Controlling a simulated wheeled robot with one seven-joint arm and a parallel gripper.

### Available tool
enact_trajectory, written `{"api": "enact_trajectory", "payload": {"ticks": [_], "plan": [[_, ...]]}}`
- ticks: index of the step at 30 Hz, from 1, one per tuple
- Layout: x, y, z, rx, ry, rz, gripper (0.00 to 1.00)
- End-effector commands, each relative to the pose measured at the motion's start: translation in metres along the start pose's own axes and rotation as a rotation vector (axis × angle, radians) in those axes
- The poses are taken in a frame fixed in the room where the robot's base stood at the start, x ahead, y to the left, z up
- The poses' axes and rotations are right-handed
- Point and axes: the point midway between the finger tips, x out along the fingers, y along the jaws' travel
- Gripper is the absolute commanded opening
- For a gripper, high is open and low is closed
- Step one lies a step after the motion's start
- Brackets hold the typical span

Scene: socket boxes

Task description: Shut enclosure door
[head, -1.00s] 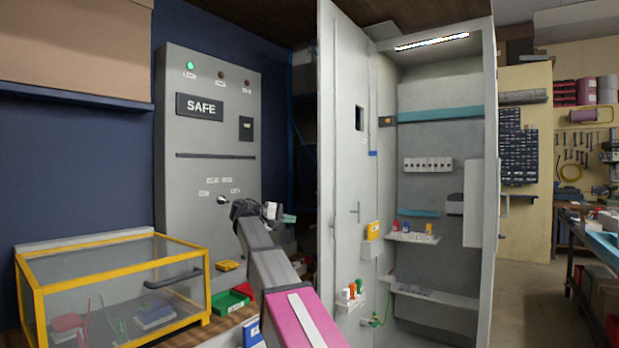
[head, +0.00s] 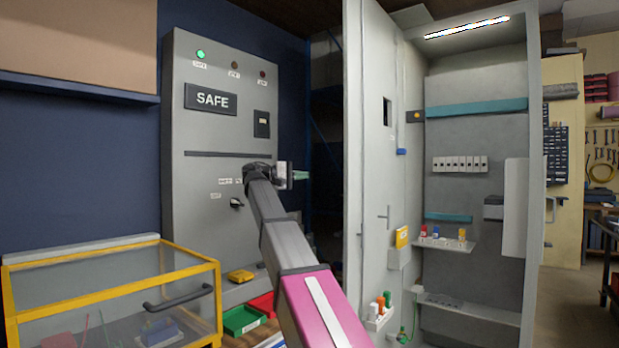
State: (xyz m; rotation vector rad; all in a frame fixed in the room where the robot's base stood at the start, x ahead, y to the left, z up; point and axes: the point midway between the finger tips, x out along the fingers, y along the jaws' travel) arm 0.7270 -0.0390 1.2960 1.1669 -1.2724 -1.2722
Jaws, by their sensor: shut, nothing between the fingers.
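The tall grey enclosure (head: 535,200) stands open on the right of the head view, its lit inside showing. Its grey door (head: 376,165) is swung out at the left of the opening, its inner face showing with a small dark window and a handle. A yellow item (head: 402,238) and a small holder with orange, white and green items (head: 378,312) are on the door's inner side. My gripper (head: 299,176) is shut and empty, left of the door's near edge and apart from it in the picture. The distance in depth is unclear.
A grey panel (head: 222,130) marked SAFE with a lit green lamp stands at left. A clear box with a yellow frame (head: 110,258) is at lower left. Green and red trays (head: 242,319) lie below my arm. A blue shelf (head: 75,88) is at upper left. Open floor (head: 570,310) shows at far right.

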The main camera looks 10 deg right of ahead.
Motion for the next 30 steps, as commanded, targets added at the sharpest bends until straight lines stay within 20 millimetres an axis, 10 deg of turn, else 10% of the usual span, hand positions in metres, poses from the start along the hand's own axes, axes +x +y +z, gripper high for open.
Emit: {"api": "enact_trajectory", "payload": {"ticks": [15, 30], "plan": [[0.092, -0.001, 0.011, 0.001, -0.001, 0.000, 0.00], [0.110, -0.001, 0.028, 0.000, 0.001, 0.000, 0.00]]}}
